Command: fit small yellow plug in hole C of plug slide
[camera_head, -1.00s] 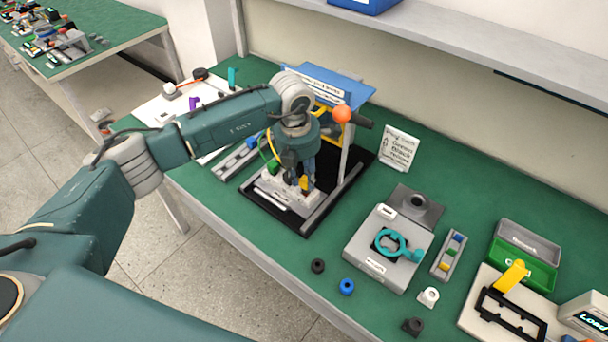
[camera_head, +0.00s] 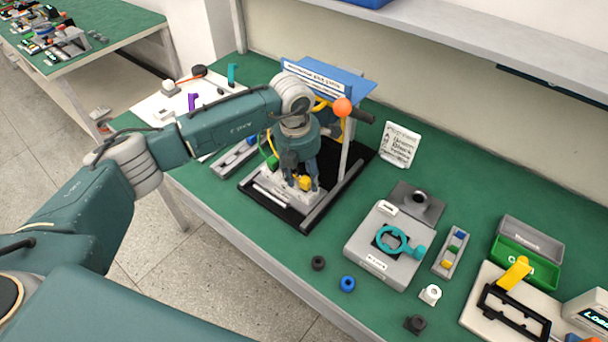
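My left gripper (camera_head: 304,181) points down over the light grey plug slide (camera_head: 271,189), which sits on the black base of the press-like fixture (camera_head: 306,226). The small yellow plug (camera_head: 305,184) shows upright at the slide's right part, between and just below my fingers. The fingers look spread apart, with the plug apparently free of them. The hole letters are too small to read, and the plug's lower end is hidden, so its seating depth cannot be told. My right gripper is not in view.
The fixture's orange-knobbed lever (camera_head: 342,107) and upright post stand close right of my gripper. A blue-and-grey rail (camera_head: 236,157) lies to the left. A grey box with a teal ring (camera_head: 392,241), a sign (camera_head: 399,145) and loose rings lie rightward. Green table between is clear.

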